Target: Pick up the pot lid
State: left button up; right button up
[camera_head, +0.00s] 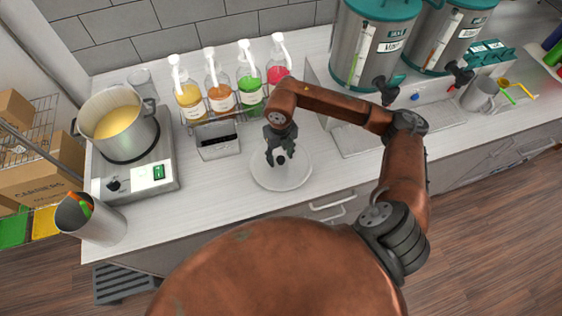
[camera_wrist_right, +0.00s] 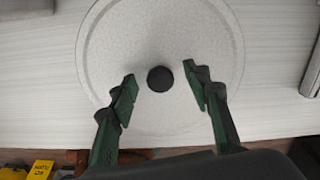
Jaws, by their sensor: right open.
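The pot lid (camera_head: 294,178) is a pale round disc lying flat on the counter, in front of the bottle rack. Its black knob (camera_wrist_right: 160,78) shows near the middle of the right wrist view, and the lid's speckled face (camera_wrist_right: 160,30) fills much of that view. My right gripper (camera_head: 277,158) is above the lid. In the right wrist view its two green-and-black fingers (camera_wrist_right: 161,88) are apart, one on each side of the knob, with gaps between them and it. The pot (camera_head: 117,124) with yellow content stands uncovered on a hot plate at the left. My left gripper is not in view.
Syrup bottles with white pumps (camera_head: 219,92) stand behind the lid, with a small grey device (camera_head: 217,140) left of it. Steel dispensers (camera_head: 373,50) stand at the back right. A metal cup (camera_head: 91,219) is at the front left. The counter right of the lid is partly clear.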

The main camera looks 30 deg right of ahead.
jog(key=shift+f, duration=0.25)
jog(key=shift+c, duration=0.3)
grip_shut()
